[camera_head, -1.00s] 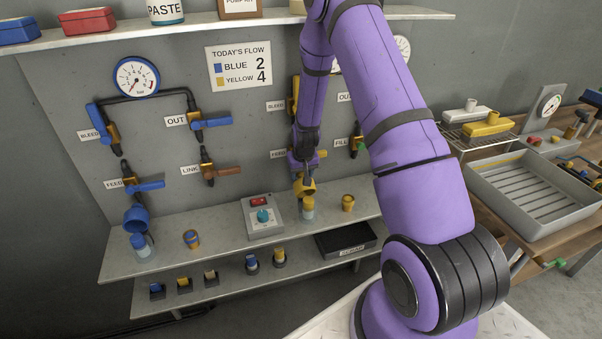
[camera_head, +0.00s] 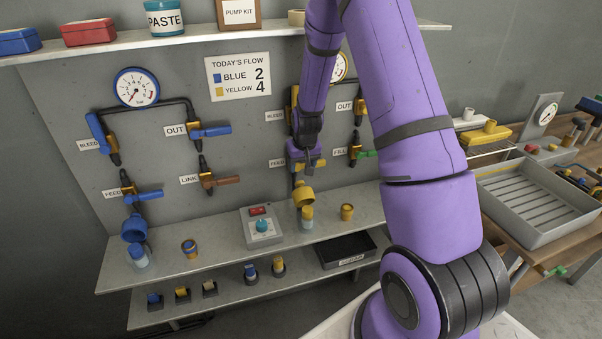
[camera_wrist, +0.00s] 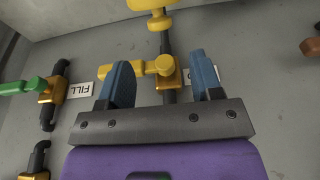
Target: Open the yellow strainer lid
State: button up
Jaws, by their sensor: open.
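The yellow strainer (camera_head: 303,198) hangs at the bottom of the right-hand yellow pipe line, above the upper bench shelf. Its yellow end also shows at the top edge of the wrist view (camera_wrist: 157,20), partly cut off. I cannot tell whether its lid is open. My gripper (camera_head: 310,166) is open and empty, in front of the yellow FEED valve and above the strainer, apart from it. In the wrist view its two blue fingers (camera_wrist: 161,80) stand on either side of the FEED valve's yellow handle (camera_wrist: 140,69) and brass body, which appear beyond them.
A yellow-capped bottle (camera_head: 307,218) stands under the strainer, with a yellow cup (camera_head: 347,212) to its right and a control box (camera_head: 262,227) to its left. The green-handled FILL valve (camera_head: 360,154) is right of my gripper. The blue strainer (camera_head: 134,229) hangs at left.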

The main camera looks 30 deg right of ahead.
jog(key=shift+v, duration=0.8)
